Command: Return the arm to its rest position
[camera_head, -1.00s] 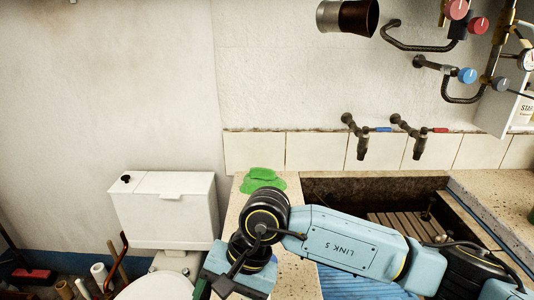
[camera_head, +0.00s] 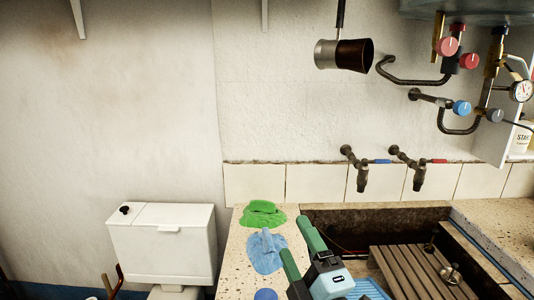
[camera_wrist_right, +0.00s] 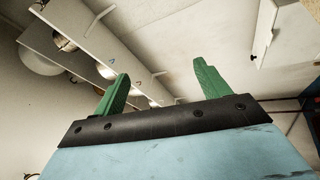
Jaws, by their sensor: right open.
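My right gripper (camera_head: 302,250) is in the head view at the bottom centre, in front of the counter and the left end of the stone trough. Its two green fingers are apart and nothing is between them. In the right wrist view the open, empty fingers (camera_wrist_right: 160,88) point up towards shelves. My left gripper is in neither view.
A green cloth (camera_head: 262,214) and a blue cloth (camera_head: 266,252) lie on the speckled counter (camera_head: 238,262). The stone trough (camera_head: 345,217) holds a slatted wooden rack (camera_head: 412,272). Taps (camera_head: 362,178) and pipes are on the wall. A white cistern (camera_head: 160,240) stands at left.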

